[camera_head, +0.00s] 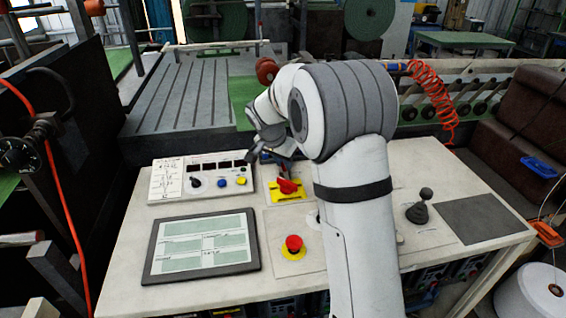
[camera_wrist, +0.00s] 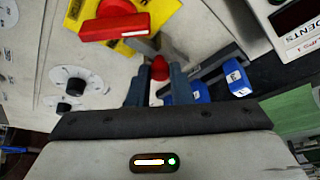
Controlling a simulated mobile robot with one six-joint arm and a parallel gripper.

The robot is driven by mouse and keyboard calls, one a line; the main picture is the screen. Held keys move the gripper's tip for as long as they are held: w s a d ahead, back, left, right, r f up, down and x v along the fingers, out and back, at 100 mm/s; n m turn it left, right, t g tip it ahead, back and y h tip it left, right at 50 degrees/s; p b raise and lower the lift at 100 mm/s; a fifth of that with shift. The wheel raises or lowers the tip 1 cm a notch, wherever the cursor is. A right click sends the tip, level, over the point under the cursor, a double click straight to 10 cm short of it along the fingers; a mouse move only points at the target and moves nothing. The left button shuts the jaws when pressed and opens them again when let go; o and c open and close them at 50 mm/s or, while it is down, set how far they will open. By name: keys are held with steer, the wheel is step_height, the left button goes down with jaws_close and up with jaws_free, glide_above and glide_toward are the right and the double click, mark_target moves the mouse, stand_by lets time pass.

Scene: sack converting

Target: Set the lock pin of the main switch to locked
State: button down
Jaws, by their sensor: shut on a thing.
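The main switch is a red rotary handle (camera_head: 288,187) on a yellow plate (camera_head: 289,197) at the back middle of the console. In the wrist view the red handle (camera_wrist: 114,27) and its yellow plate (camera_wrist: 154,13) are at the top. My gripper (camera_wrist: 160,77) is shut on a small red-tipped pin (camera_wrist: 160,67), beside the yellow plate, at a grey bracket. I take it to be the lock pin; its lower part is hidden between the fingers. In the head view my gripper (camera_head: 268,152) is just behind the switch, and the pin cannot be made out.
Blue blocks (camera_wrist: 237,77) are close beside my fingers. A panel with buttons (camera_head: 201,178) is left of the switch. A tablet-like screen (camera_head: 202,246), a red emergency button (camera_head: 293,244) and a joystick (camera_head: 421,207) are on the console. My arm covers its middle right.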

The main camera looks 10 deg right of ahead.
steer(key=shift+s, duration=0.15)
steer(key=c, duration=1.5)
jaws_free()
steer(key=shift+s, duration=0.1)
steer(key=shift+c, duration=0.2)
steer(key=shift+o, duration=1.2)
steer(key=v, duration=0.7)
steer(key=shift+r+b, duration=0.35)
steer(key=shift+r, duration=0.05)
steer(key=shift+s+a, duration=0.1)
